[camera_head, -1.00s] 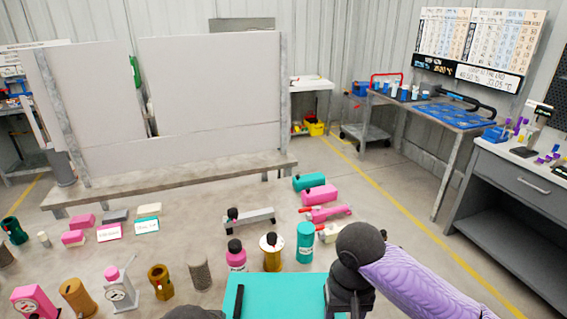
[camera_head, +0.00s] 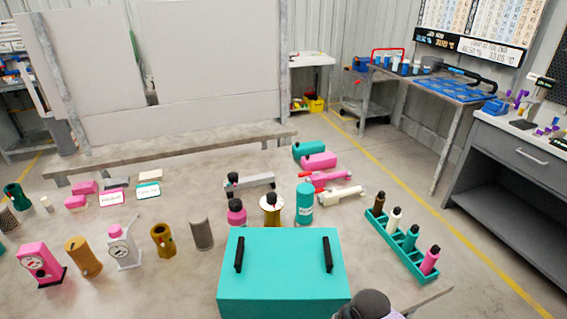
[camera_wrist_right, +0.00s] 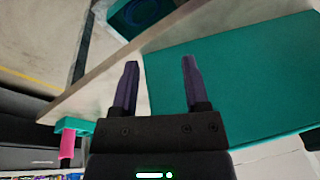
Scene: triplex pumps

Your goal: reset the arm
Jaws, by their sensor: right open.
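My right arm shows only as a dark rounded part (camera_head: 368,305) at the bottom edge of the head view, right of the teal box. In the right wrist view my right gripper (camera_wrist_right: 160,80) is open, its two dark fingers apart with nothing between them. It hangs over the table edge area beside the teal box (camera_wrist_right: 235,80). My left gripper is not in view.
The teal box (camera_head: 283,275) with two black handles stands at the table's front. A teal rack (camera_head: 402,247) with several bottles is to its right. Several pump parts, including a pink gauge unit (camera_head: 38,262) and a teal cylinder (camera_head: 304,205), stand on the table (camera_head: 110,295).

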